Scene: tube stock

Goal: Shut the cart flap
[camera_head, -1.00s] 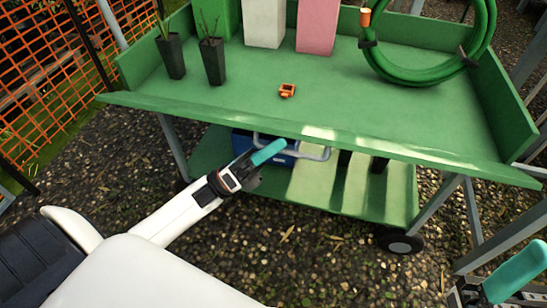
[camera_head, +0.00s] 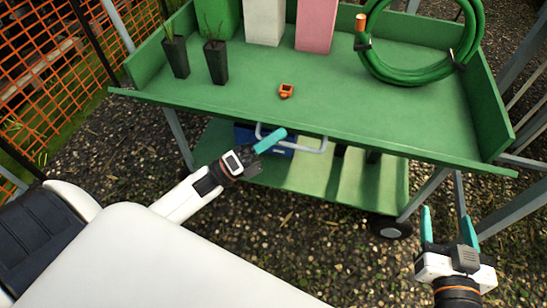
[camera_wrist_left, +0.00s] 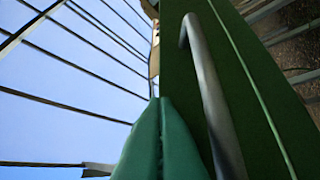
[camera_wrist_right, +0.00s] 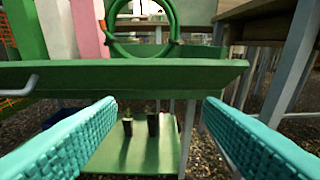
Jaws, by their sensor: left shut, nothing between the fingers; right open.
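The green cart flap (camera_head: 400,152) runs along the cart's front edge and leans outward, folded down from upright. A grey bar handle (camera_head: 312,151) is fixed to its outer side. My left gripper (camera_head: 271,141) is shut and empty, close to the handle's left end. In the left wrist view, its fingers (camera_wrist_left: 157,140) are beside the handle (camera_wrist_left: 207,85) and the flap's green face (camera_wrist_left: 250,90). Whether they touch is unclear. My right gripper (camera_head: 449,226) is open and empty, in front of the cart's right end. The right wrist view shows the flap (camera_wrist_right: 130,75) beyond its fingers.
On the cart top stand a coiled green hose (camera_head: 385,72), two dark plant pots (camera_head: 216,62), pink (camera_head: 314,25) and white (camera_head: 264,22) blocks, and a small orange item (camera_head: 286,90). A blue box (camera_head: 247,133) sits on the lower shelf. Gravel lies in front.

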